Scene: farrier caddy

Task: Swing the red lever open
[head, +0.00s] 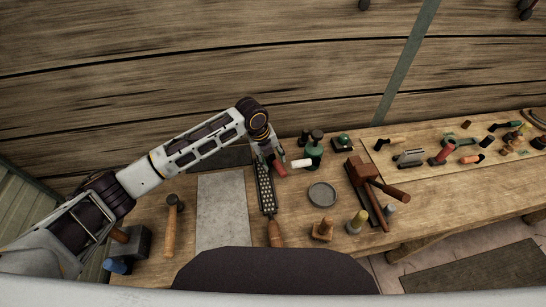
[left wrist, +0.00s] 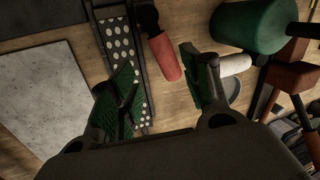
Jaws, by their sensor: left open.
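The red lever (head: 279,168) is a short red grip on the bench, close by my left gripper. In the left wrist view the red grip (left wrist: 165,60) joins a dark arm and lies ahead of and between the green-padded fingers, with wood visible on both sides. My left gripper (head: 270,155) is open and empty, above the bench; in the left wrist view its fingers (left wrist: 155,95) are spread apart. Whether a finger touches the lever I cannot tell. The lever's pivot is not clear. My right gripper is not in view.
A perforated rasp (head: 265,190) lies just left of the lever. A plank wall stands behind.

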